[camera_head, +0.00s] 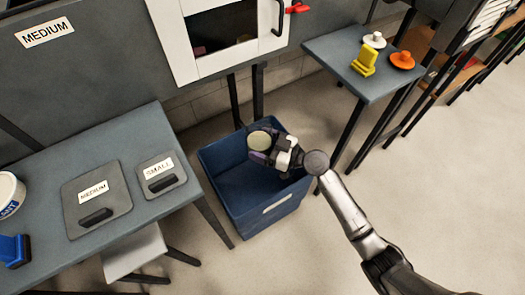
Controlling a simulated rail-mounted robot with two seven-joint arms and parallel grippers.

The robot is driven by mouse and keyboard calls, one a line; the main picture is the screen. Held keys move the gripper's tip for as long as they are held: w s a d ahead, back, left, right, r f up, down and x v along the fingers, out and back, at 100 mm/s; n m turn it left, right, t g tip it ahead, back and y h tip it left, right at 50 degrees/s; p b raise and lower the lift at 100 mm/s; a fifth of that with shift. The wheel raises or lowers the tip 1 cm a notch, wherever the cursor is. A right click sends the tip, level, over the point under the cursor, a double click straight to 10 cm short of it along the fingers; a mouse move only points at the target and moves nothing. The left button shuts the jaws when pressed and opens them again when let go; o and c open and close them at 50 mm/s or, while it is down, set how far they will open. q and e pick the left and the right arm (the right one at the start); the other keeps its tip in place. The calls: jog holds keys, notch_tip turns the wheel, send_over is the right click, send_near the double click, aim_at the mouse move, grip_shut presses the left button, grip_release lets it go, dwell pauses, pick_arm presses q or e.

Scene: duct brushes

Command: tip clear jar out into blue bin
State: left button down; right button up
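The clear jar (260,141) shows a round pale yellow-green end and a purplish patch below it. My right gripper (277,153) reaches in from the right and seems closed around the jar's side, though its fingers are small and partly hidden. Gripper and jar are above the opening of the blue bin (265,212), which stands on the floor. The jar looks tilted, but I cannot tell which way its mouth faces or what is inside. My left gripper is not in view.
A grey table (145,126) at left holds two labelled lids, a white tub (10,195) and a blue brush (14,250). A side table (342,52) carries yellow, white and orange items. Floor at right is clear.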

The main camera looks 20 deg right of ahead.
jog(key=shift+s+a+f+m, duration=0.1)
jog(key=shift+f+m, duration=0.25)
jog(key=shift+m, duration=0.05)
jog(key=shift+s+a+f+m, duration=0.2)
jog(key=shift+s+a+m, duration=0.3)
jog(key=shift+m, duration=0.5)
jog(key=s+a+m+p, duration=0.4)
jog(key=m+p, duration=0.9)
jog(key=m, duration=0.7)
jog(key=shift+a+f, duration=0.15)
jog(key=shift+f, duration=0.3)
